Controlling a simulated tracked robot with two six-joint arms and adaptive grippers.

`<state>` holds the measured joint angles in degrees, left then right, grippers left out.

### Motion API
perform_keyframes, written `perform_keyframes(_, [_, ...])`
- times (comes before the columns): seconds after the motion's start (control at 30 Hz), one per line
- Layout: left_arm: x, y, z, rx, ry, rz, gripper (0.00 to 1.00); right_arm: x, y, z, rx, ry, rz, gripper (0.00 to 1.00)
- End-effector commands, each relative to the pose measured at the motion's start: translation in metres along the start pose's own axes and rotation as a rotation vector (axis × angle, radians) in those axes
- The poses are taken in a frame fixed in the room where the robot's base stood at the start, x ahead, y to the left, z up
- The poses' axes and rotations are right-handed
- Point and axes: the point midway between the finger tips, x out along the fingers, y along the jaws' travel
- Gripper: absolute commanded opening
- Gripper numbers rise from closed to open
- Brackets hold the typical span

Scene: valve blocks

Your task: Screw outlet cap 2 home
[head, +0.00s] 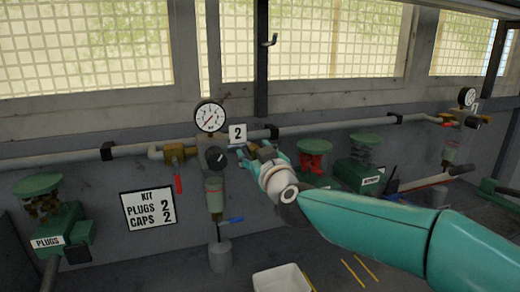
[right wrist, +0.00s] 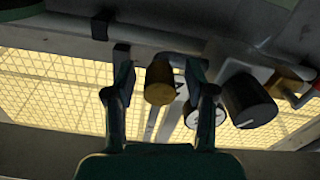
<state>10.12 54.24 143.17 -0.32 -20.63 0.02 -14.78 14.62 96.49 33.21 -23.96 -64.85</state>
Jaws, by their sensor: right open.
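My right gripper (head: 262,154) is at the wall next to the number 2 sign, right of the valve block (head: 215,158). In the right wrist view its two fingers (right wrist: 160,92) are open, one on each side of a brass cylinder, which looks like outlet cap 2 (right wrist: 159,80). Gaps show between the cap and the fingers. How far the cap is screwed on cannot be seen. My left gripper is not in view.
A gauge (head: 210,117), a black knob (head: 215,157) and a red lever (head: 178,184) sit left of my gripper. The black knob also shows close to one finger in the right wrist view (right wrist: 248,100). A pipe (head: 330,129) runs along the wall. A white bin (head: 282,279) stands below.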

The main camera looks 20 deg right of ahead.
Motion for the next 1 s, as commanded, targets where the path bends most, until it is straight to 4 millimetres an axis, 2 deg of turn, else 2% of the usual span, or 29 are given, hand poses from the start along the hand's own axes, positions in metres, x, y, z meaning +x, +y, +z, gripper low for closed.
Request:
perform_keyframes(0.13, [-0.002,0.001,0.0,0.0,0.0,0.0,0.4,0.009,0.0,0.0,0.0,-0.001,0.0,0.55])
perform_keyframes(0.43, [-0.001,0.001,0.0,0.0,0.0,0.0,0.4,0.01,0.0,0.0,0.0,0.0,-0.001,0.53])
perform_keyframes(0.73, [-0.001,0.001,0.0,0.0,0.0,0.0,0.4,0.01,-0.001,0.0,0.0,0.0,-0.001,0.03])
perform_keyframes(0.77, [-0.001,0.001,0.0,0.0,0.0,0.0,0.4,0.01,-0.001,0.0,-0.001,0.0,-0.001,0.0])
perform_keyframes(0.8, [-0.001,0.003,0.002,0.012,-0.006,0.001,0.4,0.008,0.028,0.007,-0.004,-0.004,0.014,0.0])
perform_keyframes(0.83, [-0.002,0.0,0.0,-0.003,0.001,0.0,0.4,0.009,0.015,0.004,-0.002,-0.001,0.005,0.0])
perform_keyframes(0.87, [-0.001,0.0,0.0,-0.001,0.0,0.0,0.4,0.009,0.012,0.003,0.0,0.0,0.005,0.0])
perform_keyframes(1.0, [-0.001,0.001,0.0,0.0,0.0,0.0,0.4,0.008,0.006,0.001,0.002,0.0,0.008,0.0])
